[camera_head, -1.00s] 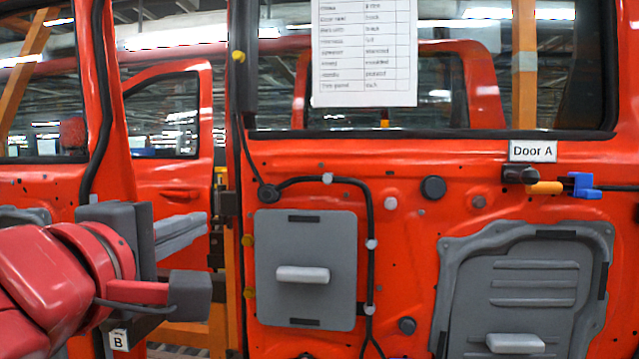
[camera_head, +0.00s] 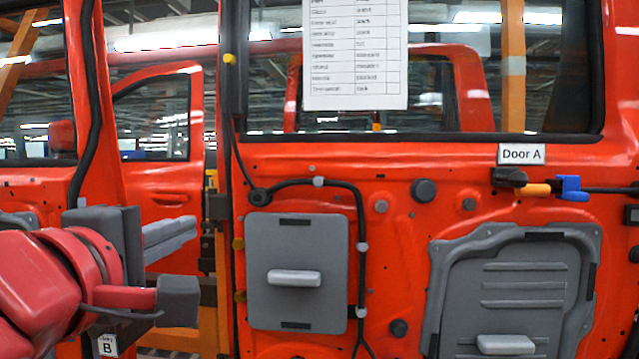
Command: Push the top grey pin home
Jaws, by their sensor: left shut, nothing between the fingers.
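Light grey pins sit along the black cable on the red door (camera_head: 455,160). The top grey pin (camera_head: 318,181) is at the cable's upper bend, with a middle pin (camera_head: 362,247) and a lower pin (camera_head: 361,312) down its right side. How far each stands out is too small to tell. My left gripper (camera_head: 190,229) is at the left, its two grey fingers shut together and empty, pointing right. It is left of the pins and slightly lower than the top one, apart from them in the picture. My right gripper is not in view.
A grey square panel with a handle (camera_head: 294,278) lies beside the cable. A larger grey panel (camera_head: 530,265) is at right. Yellow pins (camera_head: 238,243) line the door's left edge. A paper sheet (camera_head: 355,60) hangs over the window. A Door A label (camera_head: 522,154) is at upper right.

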